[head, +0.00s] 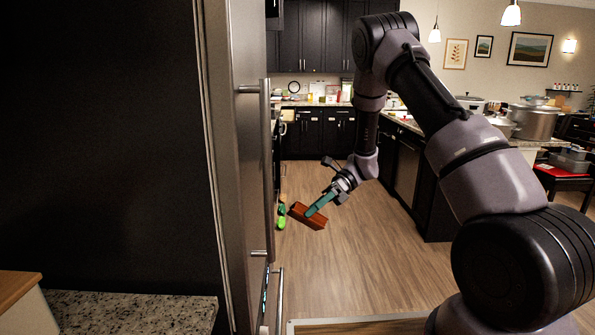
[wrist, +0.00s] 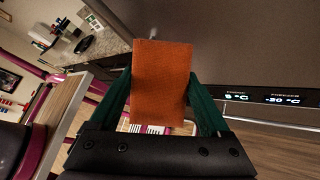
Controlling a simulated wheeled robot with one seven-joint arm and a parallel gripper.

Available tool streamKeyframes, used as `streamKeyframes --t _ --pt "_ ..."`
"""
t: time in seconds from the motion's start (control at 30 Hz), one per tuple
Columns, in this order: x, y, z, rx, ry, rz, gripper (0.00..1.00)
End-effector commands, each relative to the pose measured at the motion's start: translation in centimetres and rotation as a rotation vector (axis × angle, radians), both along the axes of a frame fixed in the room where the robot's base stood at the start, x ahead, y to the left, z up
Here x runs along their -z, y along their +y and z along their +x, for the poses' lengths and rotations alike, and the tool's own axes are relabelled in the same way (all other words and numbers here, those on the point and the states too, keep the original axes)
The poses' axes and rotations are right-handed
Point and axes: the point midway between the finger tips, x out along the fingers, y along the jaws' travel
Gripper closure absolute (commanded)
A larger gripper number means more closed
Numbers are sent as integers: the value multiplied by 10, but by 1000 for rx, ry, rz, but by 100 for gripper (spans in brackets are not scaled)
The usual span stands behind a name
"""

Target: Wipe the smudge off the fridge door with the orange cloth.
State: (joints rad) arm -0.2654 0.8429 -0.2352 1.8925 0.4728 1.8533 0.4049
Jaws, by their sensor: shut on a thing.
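The orange cloth (head: 305,217) is a folded, block-like pad. My gripper (head: 318,204) is shut on it with its teal fingers, in front of the fridge and to the right of its door in the head view. In the wrist view the cloth (wrist: 162,85) stands between the two fingers, its broad face toward the camera. The fridge door (head: 246,150) is seen nearly edge-on in the head view. Its grey face (wrist: 245,45) fills the upper right of the wrist view. I cannot tell whether the cloth touches it. I see no smudge in either view.
A long vertical handle (head: 266,165) sticks out from the fridge door. A lit temperature display (wrist: 262,98) shows in the wrist view. Small green items (head: 282,221) show beside the cloth. A counter with pots (head: 535,121) stands right. The wooden floor (head: 375,230) between is clear.

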Motion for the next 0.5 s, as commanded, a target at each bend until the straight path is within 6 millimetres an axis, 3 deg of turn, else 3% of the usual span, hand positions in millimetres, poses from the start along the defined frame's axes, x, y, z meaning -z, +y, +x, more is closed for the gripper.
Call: streamKeyframes --t 0.27,0.5 --pt "-49 37 36 545 245 322 64" --pt "-82 33 83 862 298 589 64"
